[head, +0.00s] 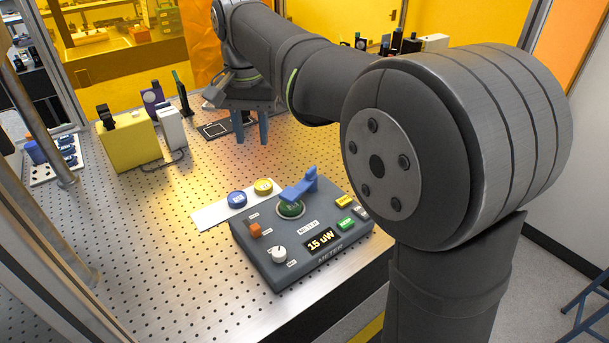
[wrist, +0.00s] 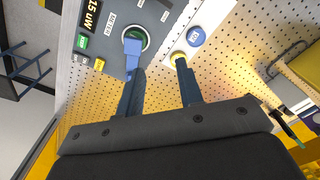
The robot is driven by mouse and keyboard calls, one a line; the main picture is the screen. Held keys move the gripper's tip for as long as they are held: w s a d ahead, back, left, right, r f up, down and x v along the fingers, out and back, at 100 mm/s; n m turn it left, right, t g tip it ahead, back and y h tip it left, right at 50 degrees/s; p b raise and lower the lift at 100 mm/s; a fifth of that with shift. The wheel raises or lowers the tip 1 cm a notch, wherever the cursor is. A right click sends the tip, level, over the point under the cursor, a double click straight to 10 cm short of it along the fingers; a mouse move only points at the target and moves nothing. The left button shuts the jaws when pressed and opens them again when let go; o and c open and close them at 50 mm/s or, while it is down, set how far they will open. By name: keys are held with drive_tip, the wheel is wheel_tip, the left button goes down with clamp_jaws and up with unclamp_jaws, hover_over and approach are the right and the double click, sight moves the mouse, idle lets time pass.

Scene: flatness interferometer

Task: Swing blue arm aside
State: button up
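The blue arm (head: 300,186) sits on the grey meter box (head: 285,262), lying partly over a round green button (head: 291,209) and reaching out toward the box's back edge. In the wrist view the blue arm (wrist: 132,58) hangs from the green button's ring toward my left-hand finger. My gripper (head: 251,141) is above the perforated table behind the meter, fingers down, apart and empty. In the wrist view my gripper (wrist: 158,70) shows a wide gap; the left finger overlaps the arm's end in the picture, and contact cannot be told.
A white plate beside the meter bears a blue disc (head: 237,198) and a yellow disc (head: 263,186). The meter has an orange switch (head: 255,230), a white knob (head: 279,253) and a 15 uW display (head: 321,240). A yellow block (head: 130,143) stands at left. The front-left table is clear.

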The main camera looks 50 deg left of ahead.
sight(309, 171)
drive_tip(key=w+r+m, duration=0.2)
drive_tip(key=w+m, duration=0.3)
drive_tip(key=w, duration=0.9)
drive_tip(key=f, duration=1.7)
drive_tip(key=shift+s+d, duration=0.2)
drive_tip(key=shift+d, duration=0.2)
clamp_jaws()
